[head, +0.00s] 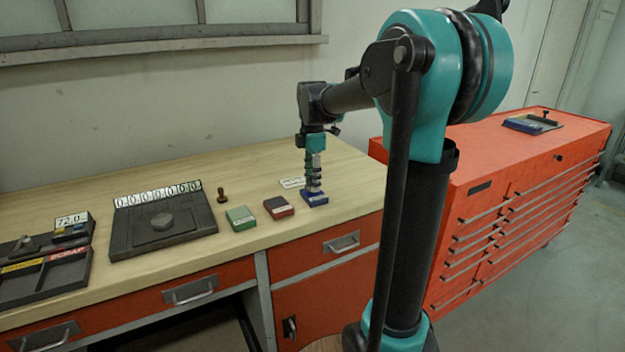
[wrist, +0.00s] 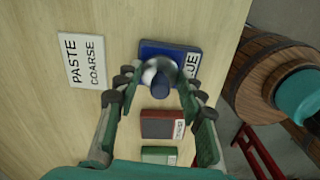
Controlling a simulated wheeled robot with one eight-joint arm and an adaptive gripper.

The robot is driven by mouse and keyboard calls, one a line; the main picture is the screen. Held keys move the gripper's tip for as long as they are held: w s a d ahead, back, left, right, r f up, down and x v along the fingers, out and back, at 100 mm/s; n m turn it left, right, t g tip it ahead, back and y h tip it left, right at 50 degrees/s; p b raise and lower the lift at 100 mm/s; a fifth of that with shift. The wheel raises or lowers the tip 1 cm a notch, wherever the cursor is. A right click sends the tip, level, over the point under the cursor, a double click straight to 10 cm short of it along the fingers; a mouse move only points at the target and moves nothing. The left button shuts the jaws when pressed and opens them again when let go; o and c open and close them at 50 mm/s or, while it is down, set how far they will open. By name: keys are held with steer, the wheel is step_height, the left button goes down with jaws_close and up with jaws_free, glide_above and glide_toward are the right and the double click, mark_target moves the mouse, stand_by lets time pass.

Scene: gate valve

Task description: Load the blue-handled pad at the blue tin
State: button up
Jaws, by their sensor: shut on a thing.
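My gripper (head: 314,178) points down over the blue tin (head: 314,198) at the right end of the wooden bench. In the wrist view its fingers (wrist: 158,84) are shut on the blue-handled pad (wrist: 161,86), whose dark blue handle shows between the fingertips. A pale rounded shape beside the handle is partly hidden by the fingers. The blue tin also shows in the wrist view (wrist: 178,49), with a white label reading "...UE". The pad is over the tin; I cannot tell whether it touches it.
A red tin (head: 278,207) and a green tin (head: 241,218) stand left of the blue tin. A small brown-handled piece (head: 222,195), a dark device with number dials (head: 162,222) and a divided tray (head: 45,270) are further left. A "PASTE COARSE" card (wrist: 82,60) lies beside the blue tin.

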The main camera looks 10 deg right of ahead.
steer(key=shift+f, duration=0.55)
stand_by(1.4)
steer(key=shift+r, duration=0.1)
steer(key=shift+r, duration=3.45)
